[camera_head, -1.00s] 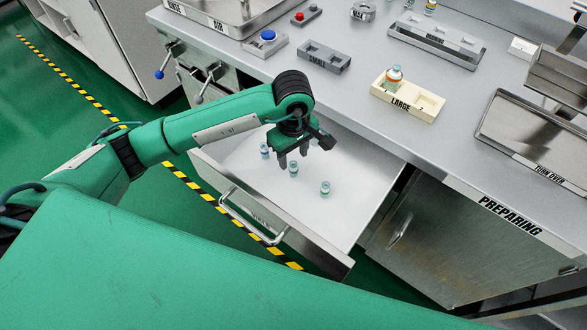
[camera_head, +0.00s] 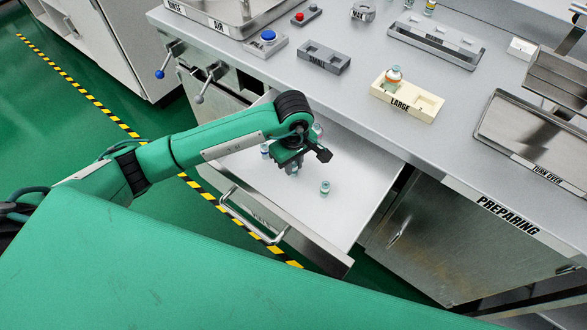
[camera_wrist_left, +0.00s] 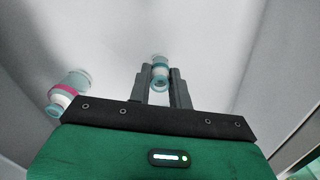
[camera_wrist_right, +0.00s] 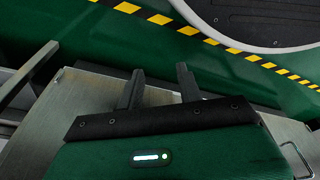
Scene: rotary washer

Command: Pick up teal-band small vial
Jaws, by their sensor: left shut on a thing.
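My left gripper (camera_head: 294,171) reaches down into the open drawer (camera_head: 348,212). In the left wrist view my left gripper (camera_wrist_left: 160,78) is shut on a small clear vial with a teal band (camera_wrist_left: 160,66). In the head view the gripper mostly hides this vial. A pink-banded vial (camera_wrist_left: 68,95) lies to the left in the left wrist view. In the head view, other small vials are at the left (camera_head: 265,151), right (camera_head: 325,188) and behind the arm (camera_head: 317,129). My right gripper (camera_wrist_right: 160,82) shows in its wrist view with fingers apart and nothing between them.
On the counter above the drawer stand a cream holder marked LARGE (camera_head: 428,107) with an orange-banded vial (camera_head: 393,76), a grey holder (camera_head: 323,58) and a blue button (camera_head: 268,36). The drawer handle (camera_head: 250,219) sticks out in front.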

